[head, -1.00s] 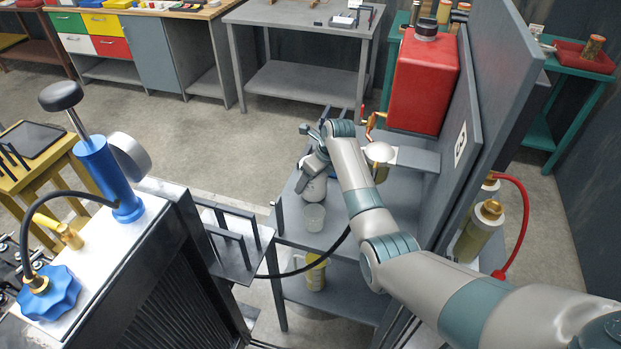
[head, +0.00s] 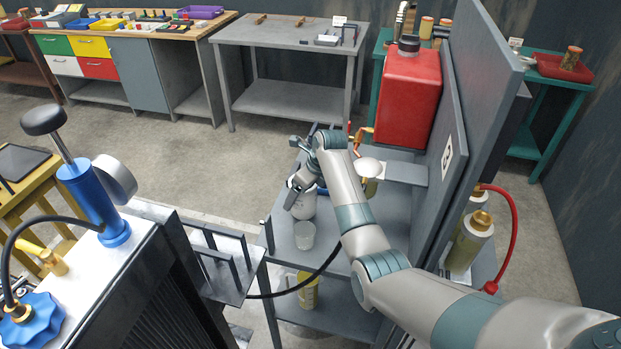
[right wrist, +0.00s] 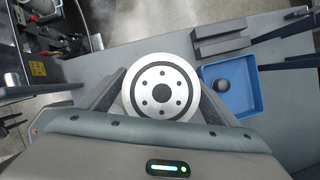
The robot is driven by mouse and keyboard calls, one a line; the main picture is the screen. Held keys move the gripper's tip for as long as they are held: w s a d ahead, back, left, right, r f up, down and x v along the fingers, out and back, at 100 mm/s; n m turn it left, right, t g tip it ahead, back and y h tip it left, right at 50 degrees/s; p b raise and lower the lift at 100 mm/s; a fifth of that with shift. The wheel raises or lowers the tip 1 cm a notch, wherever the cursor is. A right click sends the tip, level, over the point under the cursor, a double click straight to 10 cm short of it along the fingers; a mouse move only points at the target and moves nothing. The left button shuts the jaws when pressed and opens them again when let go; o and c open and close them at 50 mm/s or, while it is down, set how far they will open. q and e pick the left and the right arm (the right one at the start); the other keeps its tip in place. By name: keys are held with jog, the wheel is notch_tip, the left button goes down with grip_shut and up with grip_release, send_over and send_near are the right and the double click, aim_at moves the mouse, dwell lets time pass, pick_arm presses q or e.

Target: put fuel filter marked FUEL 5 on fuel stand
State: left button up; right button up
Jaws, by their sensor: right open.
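No FUEL 5 marking is readable. My right gripper (head: 301,188) is open at the filter, with a finger on either side of its top in the right wrist view (right wrist: 160,80). I cannot tell whether the fingers touch it. My left gripper is out of view.
A blue tray (right wrist: 252,88) and a grey block (right wrist: 220,40) lie close to the filter. An upright grey panel (head: 450,160) marked 3 stands right of the shelf. A black hose (head: 300,287) crosses in front. A blue pump (head: 92,200) is on the left.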

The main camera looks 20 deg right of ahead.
jog(key=b+v, duration=0.2)
jog(key=v, duration=0.7)
jog(key=shift+s+d+r, duration=0.15)
jog(key=shift+r, duration=0.15)
